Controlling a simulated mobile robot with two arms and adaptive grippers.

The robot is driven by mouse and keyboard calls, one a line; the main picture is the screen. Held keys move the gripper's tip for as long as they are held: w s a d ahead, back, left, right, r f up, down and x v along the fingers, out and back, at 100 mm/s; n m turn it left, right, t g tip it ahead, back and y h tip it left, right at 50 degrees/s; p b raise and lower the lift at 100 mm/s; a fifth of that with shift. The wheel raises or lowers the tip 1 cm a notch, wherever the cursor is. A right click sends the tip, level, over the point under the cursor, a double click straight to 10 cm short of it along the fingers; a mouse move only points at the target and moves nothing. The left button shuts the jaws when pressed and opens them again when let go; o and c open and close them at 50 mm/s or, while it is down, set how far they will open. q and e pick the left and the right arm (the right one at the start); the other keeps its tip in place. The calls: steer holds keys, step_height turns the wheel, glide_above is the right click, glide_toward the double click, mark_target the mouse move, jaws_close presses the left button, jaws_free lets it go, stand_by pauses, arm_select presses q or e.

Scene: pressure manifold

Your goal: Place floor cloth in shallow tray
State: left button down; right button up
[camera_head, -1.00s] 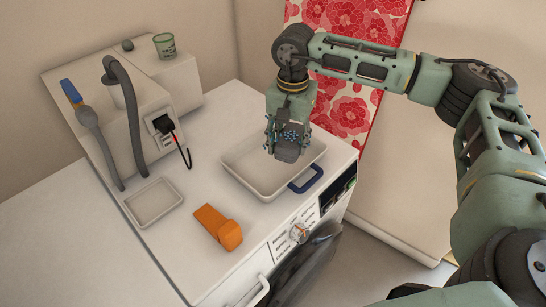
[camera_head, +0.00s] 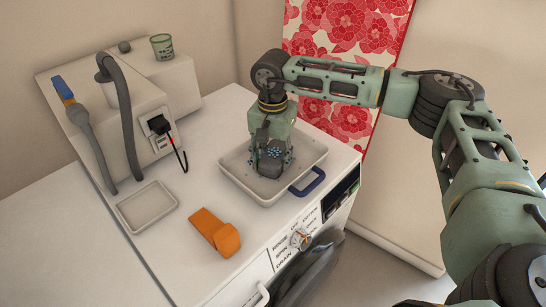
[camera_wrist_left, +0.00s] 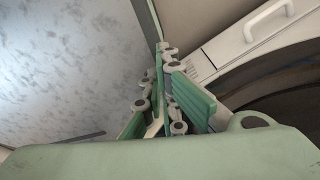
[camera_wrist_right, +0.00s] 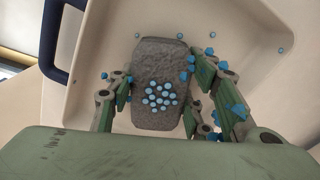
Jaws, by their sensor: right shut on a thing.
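My right gripper (camera_head: 270,162) is shut on a grey, rough, rounded block (camera_wrist_right: 158,62) with a cluster of blue dots on its face. I cannot tell whether this is the floor cloth. The block is low inside a white rectangular tray with a blue handle (camera_head: 307,183); whether it touches the tray floor is unclear. A smaller, shallow white tray (camera_head: 122,217) lies empty to the left. An orange block-shaped thing (camera_head: 215,231) lies between the trays, nearer the front. My left gripper (camera_wrist_left: 165,60) shows only in the left wrist view, its fingers together and empty.
A green cup (camera_head: 162,47) sits above. A dial (camera_head: 301,239) is on the front panel.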

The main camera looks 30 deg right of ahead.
mark_target(273, 156)
steer(key=o, duration=1)
steer(key=shift+f, duration=0.1)
steer(key=shift+r, duration=0.2)
step_height(273, 156, up, 12)
steer(key=shift+b, duration=0.55)
steer(key=shift+r, duration=0.1)
